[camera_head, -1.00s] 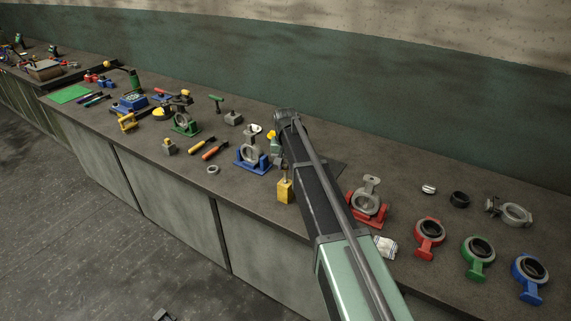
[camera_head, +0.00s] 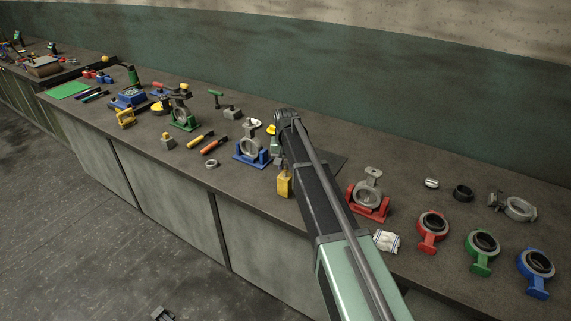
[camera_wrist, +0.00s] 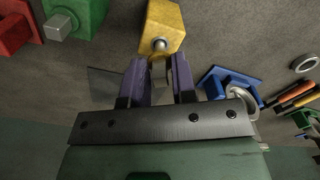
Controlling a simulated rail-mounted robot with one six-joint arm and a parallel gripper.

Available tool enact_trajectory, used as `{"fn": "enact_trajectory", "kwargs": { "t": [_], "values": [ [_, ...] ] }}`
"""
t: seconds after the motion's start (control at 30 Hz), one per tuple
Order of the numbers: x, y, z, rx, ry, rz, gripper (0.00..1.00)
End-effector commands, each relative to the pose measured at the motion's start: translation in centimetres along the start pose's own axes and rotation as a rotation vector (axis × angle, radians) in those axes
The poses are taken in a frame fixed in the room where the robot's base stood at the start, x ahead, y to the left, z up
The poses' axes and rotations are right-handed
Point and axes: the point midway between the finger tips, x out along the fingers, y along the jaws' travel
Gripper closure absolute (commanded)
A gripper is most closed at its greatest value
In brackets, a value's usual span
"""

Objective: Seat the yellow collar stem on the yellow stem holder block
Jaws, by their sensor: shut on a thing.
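The yellow stem holder block (camera_head: 284,187) stands near the bench's front edge, just left of my arm in the head view. In the wrist view the yellow block (camera_wrist: 166,22) is just beyond my fingertips, with a round grey end (camera_wrist: 160,45) at its near face. My gripper (camera_wrist: 160,72) has two purple fingers shut on a small grey piece (camera_wrist: 159,74), apparently the stem. Its yellow collar cannot be made out. I cannot tell whether the grey piece touches the block or is apart from it. In the head view my arm hides most of the gripper.
A blue stand with a grey valve body (camera_head: 251,152) is close left of the yellow block. In the wrist view a green block with a grey peg (camera_wrist: 75,20) and a red block (camera_wrist: 15,28) lie left. A red stand (camera_head: 367,203) is right of my arm.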

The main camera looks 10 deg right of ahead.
Motion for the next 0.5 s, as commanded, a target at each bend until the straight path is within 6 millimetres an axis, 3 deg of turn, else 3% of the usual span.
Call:
{"fn": "enact_trajectory", "kwargs": {
  "t": [0.5],
  "values": [
    [2.0, 0.0, 0.0, 0.0, 0.0, 0.0, 1.0]
  ]
}}
